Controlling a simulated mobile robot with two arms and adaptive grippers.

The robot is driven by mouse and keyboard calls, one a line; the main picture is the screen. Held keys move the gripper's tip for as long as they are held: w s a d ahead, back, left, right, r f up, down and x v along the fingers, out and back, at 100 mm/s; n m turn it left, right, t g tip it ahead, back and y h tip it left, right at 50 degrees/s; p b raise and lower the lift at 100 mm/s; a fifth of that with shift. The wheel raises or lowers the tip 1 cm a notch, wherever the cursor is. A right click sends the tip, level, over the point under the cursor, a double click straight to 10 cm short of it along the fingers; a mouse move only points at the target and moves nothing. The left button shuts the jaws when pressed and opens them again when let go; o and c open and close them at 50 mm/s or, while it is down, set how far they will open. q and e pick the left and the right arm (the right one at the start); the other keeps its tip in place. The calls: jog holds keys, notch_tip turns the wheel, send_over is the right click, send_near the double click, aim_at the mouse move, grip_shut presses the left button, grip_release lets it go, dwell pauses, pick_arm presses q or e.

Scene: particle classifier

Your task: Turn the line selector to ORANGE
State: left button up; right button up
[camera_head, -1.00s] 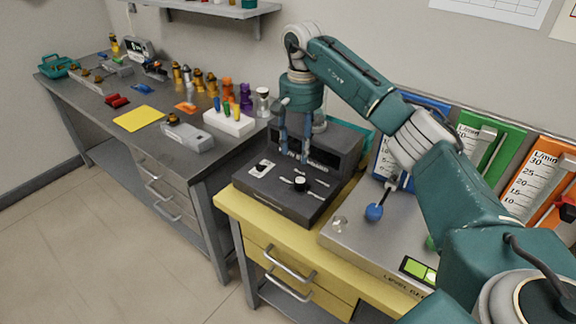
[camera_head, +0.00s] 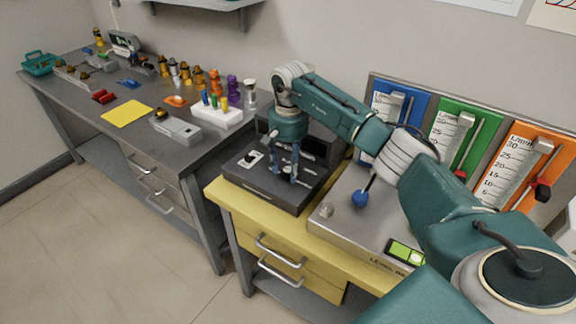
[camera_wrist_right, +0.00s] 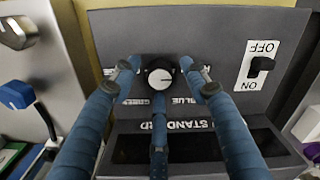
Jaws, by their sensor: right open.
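The line selector is a small round knob (camera_wrist_right: 160,74) with a light face and dark marking, on the dark control box (camera_head: 262,191). Labels around it are partly covered; BLUE and part of GREEN can be read in the right wrist view. I cannot tell where its pointer is set. My right gripper (camera_head: 286,174) is over the box, pointing down. In the right wrist view its open blue fingers (camera_wrist_right: 162,84) surround the knob on several sides; contact is not clear. In the head view the fingers hide the knob. My left gripper is not in view.
An ON/OFF switch (camera_wrist_right: 260,66) sits on the same box. A metal panel (camera_head: 335,232) with a blue-knobbed lever (camera_head: 360,198) stands beside it. Blue, green and orange flow gauges (camera_head: 535,165) stand behind. A grey bench (camera_head: 85,120) with fittings is at left.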

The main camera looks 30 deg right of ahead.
jog(key=shift+c, duration=0.8)
grip_shut()
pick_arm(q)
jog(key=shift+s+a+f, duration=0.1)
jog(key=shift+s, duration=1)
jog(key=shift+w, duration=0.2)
